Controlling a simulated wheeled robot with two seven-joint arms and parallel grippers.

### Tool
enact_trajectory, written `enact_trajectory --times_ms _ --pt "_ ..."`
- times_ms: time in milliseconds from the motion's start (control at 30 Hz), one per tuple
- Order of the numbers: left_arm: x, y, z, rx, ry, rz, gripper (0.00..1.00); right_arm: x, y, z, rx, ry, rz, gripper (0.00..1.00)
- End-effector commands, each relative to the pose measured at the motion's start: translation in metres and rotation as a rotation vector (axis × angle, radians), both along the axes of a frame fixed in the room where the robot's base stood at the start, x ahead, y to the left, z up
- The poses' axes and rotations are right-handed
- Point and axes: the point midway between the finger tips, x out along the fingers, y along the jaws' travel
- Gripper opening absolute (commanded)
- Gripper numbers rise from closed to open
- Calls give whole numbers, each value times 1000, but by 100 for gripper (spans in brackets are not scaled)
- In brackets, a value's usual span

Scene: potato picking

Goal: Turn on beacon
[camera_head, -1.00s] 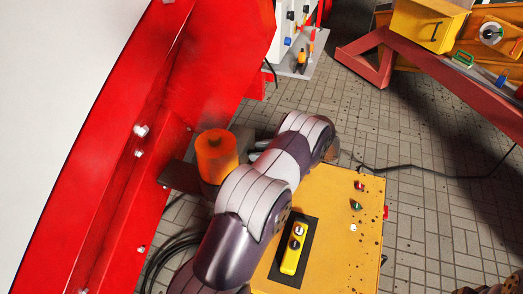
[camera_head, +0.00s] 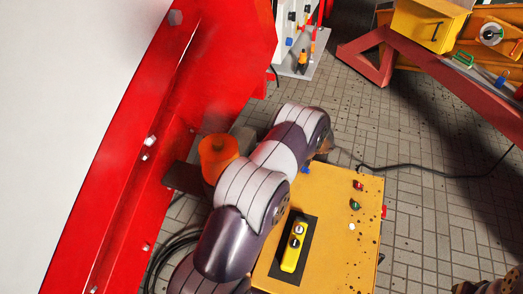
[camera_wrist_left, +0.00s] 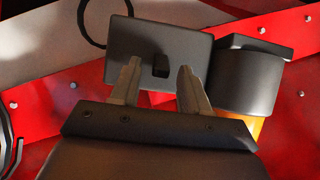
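The orange beacon (camera_head: 217,152) stands beside the red panel, behind my left arm in the head view. In the wrist view its dark round base (camera_wrist_left: 245,78) is right of my fingers, with a strip of its orange part (camera_wrist_left: 252,123) below. A grey box (camera_wrist_left: 125,48) with a small black switch (camera_wrist_left: 161,66) on its face is directly in front of my left gripper (camera_wrist_left: 158,80). The two fingers are apart with nothing visibly held, one on each side of the switch. Whether they touch the box is unclear. My left gripper is hidden in the head view. My right gripper is not in view.
A yellow cabinet (camera_head: 335,215) with small buttons and a yellow pendant (camera_head: 294,247) stands right of my left arm. The red panel (camera_head: 120,190) closes in the left side. Black cables (camera_head: 160,262) lie on the floor. Tiled floor at right is mostly clear.

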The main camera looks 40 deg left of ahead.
Motion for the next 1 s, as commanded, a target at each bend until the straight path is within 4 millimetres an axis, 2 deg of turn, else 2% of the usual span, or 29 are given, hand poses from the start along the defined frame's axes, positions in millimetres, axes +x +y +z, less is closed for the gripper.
enact_trajectory --times_ms 233,333,700,833,1000 --pt "0 -1 1 1 0 -1 45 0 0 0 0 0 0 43" --pt "3 -8 6 1 -1 -3 45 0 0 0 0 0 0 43" --pt "27 -84 53 0 -2 -3 45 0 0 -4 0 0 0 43" --pt "32 -99 63 0 -1 -2 45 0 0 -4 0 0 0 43" --pt "33 -103 67 1 0 0 45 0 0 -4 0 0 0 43"
